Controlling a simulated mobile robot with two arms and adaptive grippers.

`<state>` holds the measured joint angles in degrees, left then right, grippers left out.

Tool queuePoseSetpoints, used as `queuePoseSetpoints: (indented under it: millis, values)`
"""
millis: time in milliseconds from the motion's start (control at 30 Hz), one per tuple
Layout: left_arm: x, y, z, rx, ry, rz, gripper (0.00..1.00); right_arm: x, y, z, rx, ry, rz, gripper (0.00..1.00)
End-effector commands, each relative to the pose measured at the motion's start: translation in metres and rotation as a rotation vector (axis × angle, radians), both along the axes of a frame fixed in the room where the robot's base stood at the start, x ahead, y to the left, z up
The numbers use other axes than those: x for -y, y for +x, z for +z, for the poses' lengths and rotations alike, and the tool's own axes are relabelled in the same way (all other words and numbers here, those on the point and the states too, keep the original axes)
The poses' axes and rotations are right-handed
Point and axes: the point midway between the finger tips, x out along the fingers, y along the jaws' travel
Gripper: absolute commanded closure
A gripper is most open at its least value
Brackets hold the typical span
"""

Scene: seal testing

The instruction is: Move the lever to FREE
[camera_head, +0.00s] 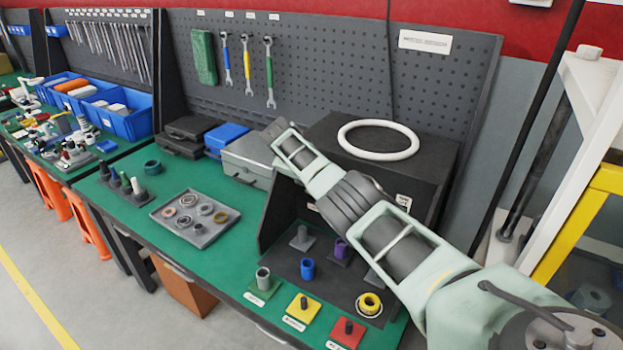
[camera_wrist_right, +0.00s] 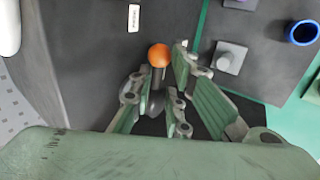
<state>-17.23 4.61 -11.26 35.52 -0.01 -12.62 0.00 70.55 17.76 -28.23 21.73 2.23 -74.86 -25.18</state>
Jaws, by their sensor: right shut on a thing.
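The lever has an orange ball knob (camera_wrist_right: 159,55) on a dark shaft and shows in the right wrist view. My right gripper (camera_wrist_right: 161,88) has its green-padded fingers on both sides of the shaft below the knob, shut on the lever. The lever stands against a dark surface with a small white label (camera_wrist_right: 134,18), too small to read. In the head view my right arm comes in from the lower right, and I cannot make out the lever or the gripper's fingertips there. My left gripper is not in view.
A black box (camera_head: 440,160) with a white ring (camera_head: 378,140) on top stands behind my right arm. Posts with coloured rings, including a blue ring (camera_head: 307,268), stand in front. A grey tray (camera_head: 200,238) of rings lies left. A white and yellow frame is at right.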

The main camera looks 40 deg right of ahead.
Motion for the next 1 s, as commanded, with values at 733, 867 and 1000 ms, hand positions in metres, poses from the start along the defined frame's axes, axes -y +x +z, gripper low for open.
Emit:
queuePoseSetpoints:
  millis: [733, 867, 1000]
  values:
    - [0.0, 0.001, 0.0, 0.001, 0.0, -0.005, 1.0, 0.002, 0.001, 0.004, 0.004, -0.01, 0.002, 0.71]
    - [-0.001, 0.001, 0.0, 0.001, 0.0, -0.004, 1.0, 0.0, 0.001, 0.006, 0.004, -0.009, 0.003, 0.71]
    - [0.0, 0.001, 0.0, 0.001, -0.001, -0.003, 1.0, -0.005, -0.001, 0.013, 0.005, -0.009, 0.004, 0.71]
